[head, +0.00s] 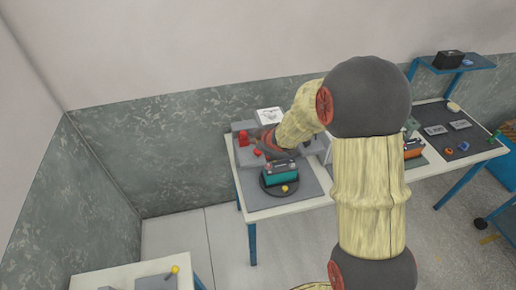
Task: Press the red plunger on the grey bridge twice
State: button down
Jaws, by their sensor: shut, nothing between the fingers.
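A grey raised block (246,160), which looks like the bridge, stands at the back left of the table. A red block-like piece (243,138) stands at its left end, and a smaller red knob (257,153) sits nearer the front. I cannot tell for sure which of them is the plunger. My arm reaches in from the right, and my gripper (268,146) is low over the block, close to the red knob. It is shut and empty. Its fingertips are small and partly hidden by my wrist, so I cannot tell whether they touch anything.
A teal battery-like box (281,175) sits on a round dark plate (267,190) in front of the block. A white card (269,115) is behind. Further right, an orange box (412,149) and small parts lie on another table. A small table (130,275) stands front left.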

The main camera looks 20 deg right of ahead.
aim_at(256, 151)
jog(key=shift+r+p, duration=1.4)
jog(key=shift+r, duration=0.3)
dwell(0.6)
